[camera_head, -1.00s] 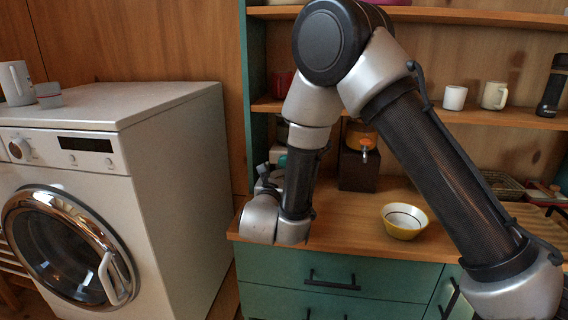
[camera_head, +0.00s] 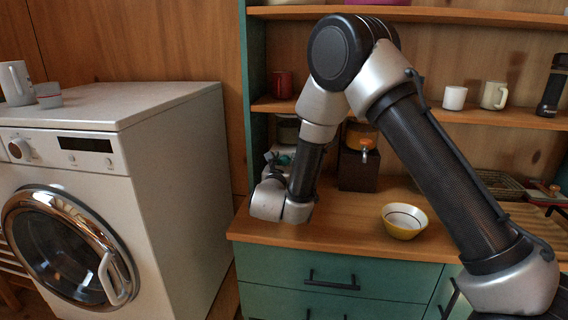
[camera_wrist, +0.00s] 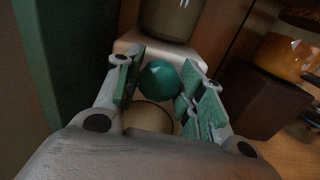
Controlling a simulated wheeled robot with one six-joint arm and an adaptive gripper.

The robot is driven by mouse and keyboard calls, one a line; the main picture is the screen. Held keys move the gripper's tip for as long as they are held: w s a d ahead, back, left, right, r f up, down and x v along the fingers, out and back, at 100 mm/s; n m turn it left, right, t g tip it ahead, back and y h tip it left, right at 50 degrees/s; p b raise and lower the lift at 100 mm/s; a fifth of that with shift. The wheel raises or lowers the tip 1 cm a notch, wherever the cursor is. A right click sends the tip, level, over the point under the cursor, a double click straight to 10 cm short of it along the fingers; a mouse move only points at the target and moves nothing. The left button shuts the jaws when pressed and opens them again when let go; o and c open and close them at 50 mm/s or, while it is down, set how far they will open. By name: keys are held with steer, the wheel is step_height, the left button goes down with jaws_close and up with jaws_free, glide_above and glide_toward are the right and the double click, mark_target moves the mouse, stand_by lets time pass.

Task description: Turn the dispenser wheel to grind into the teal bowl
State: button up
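A teal faceted wheel (camera_wrist: 160,78) sits on the front of a pale dispenser body (camera_wrist: 150,50), under a dark canister (camera_wrist: 172,18). The dispenser also shows at the back left of the counter in the head view (camera_head: 287,131), partly behind my arm. My gripper (camera_wrist: 160,66) is open, with one green-padded finger on each side of the wheel. I cannot tell whether the pads touch it. Below the wheel is a round, cream-coloured opening with a dark rim (camera_wrist: 150,117), perhaps a bowl; its outside is hidden. No plainly teal bowl shows. My gripper (camera_head: 272,164) is small in the head view.
A yellow bowl (camera_head: 404,233) sits on the wooden counter (camera_head: 340,222). A green side panel (camera_wrist: 60,50) is close on the left. A shelf (camera_head: 430,110) with cups hangs above.

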steer(key=c, duration=0.4)
steer(key=shift+m, duration=1.7)
steer(key=o, duration=1.1)
steer(key=shift+c, duration=0.2)
steer(key=shift+s, duration=0.15)
steer(key=s+a, duration=0.2)
steer(key=s, duration=0.9)
steer(key=shift+s, duration=0.3)
steer(key=shift+a+f, duration=0.1)
